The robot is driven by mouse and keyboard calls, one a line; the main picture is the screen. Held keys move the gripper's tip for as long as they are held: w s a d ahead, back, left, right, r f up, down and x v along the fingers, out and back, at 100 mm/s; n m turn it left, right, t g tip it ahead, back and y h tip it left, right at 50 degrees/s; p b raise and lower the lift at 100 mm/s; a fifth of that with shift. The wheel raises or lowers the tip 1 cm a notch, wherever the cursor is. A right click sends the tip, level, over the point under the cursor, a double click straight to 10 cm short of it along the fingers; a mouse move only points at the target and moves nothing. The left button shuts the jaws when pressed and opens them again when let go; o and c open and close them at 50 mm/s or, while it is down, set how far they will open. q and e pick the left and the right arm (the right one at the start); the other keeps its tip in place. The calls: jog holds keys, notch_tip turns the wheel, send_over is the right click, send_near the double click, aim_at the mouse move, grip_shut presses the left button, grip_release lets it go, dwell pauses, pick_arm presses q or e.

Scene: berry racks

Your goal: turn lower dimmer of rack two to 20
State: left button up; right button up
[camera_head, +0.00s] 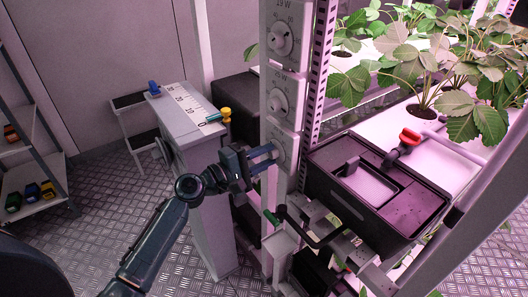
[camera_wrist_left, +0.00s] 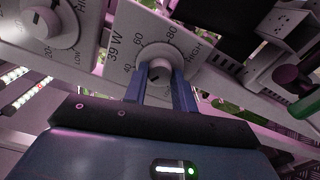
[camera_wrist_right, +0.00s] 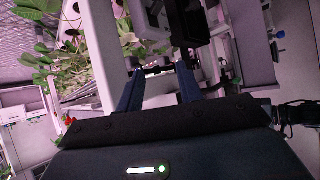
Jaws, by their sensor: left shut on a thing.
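The rack post in the head view carries three dimmers in a column: a top one (camera_head: 282,40) with a "19 W" label, a middle one (camera_head: 278,101), and the lower dimmer (camera_head: 281,148), partly hidden by my gripper. My left gripper (camera_head: 270,158) is at the lower dimmer. In the left wrist view its fingers (camera_wrist_left: 160,86) are closed on either side of the grey dimmer knob (camera_wrist_left: 158,58). That dial plate reads "39 W", with 40, 60, 80 and HIGH around the knob; the exact setting is unclear. In the right wrist view my right gripper (camera_wrist_right: 160,78) is open and empty.
A black box (camera_head: 400,205) stands right of the post, with a red-handled valve (camera_head: 408,138) and strawberry plants (camera_head: 425,75) behind. A white cabinet (camera_head: 185,110) with a scale stands left. Another dimmer (camera_wrist_left: 48,20) shows in the left wrist view.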

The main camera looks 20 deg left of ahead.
pick_arm(q)
jog(key=shift+n+p, duration=1)
jog(key=shift+n, duration=1.2)
jog(key=o, duration=1)
jog(key=b+v, duration=0.3)
jog(key=v, duration=1)
